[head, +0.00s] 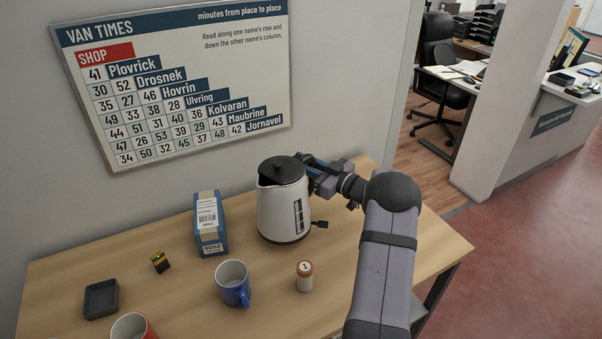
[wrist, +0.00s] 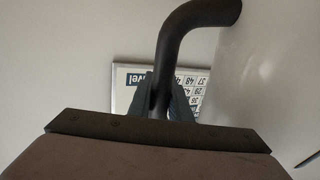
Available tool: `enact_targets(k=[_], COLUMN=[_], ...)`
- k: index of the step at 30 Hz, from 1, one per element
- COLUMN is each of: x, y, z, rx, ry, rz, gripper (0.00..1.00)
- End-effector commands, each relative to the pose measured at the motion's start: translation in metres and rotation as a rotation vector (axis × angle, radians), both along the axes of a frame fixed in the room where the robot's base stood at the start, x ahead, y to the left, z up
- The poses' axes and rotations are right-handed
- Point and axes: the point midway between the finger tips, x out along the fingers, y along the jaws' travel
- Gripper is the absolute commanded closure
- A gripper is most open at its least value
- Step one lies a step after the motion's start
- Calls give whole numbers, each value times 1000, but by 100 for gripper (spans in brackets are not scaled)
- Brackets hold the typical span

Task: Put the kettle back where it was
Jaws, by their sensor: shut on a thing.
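The white kettle (head: 284,208) with a black lid is upright at the back middle of the wooden table in the head view. It seems to stand on the table; a small gap under it cannot be ruled out. My gripper (head: 316,170) is at the kettle's upper right side, shut on its dark handle. In the wrist view the dark curved handle (wrist: 178,45) of the kettle runs up from between the fingers of my gripper (wrist: 163,100). The handle's lower part is hidden there.
A wall chart (head: 180,80) hangs behind. Bare wood lies left of the box.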

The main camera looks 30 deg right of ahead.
Motion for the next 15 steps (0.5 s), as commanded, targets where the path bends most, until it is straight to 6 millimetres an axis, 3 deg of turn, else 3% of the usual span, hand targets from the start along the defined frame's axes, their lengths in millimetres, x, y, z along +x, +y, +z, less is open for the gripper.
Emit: enact_targets(k=[2, 15], x=[0, 0], y=[0, -1], z=[2, -36], rx=[3, 4], ry=[-5, -6], rz=[-1, -1], gripper=[100, 100])
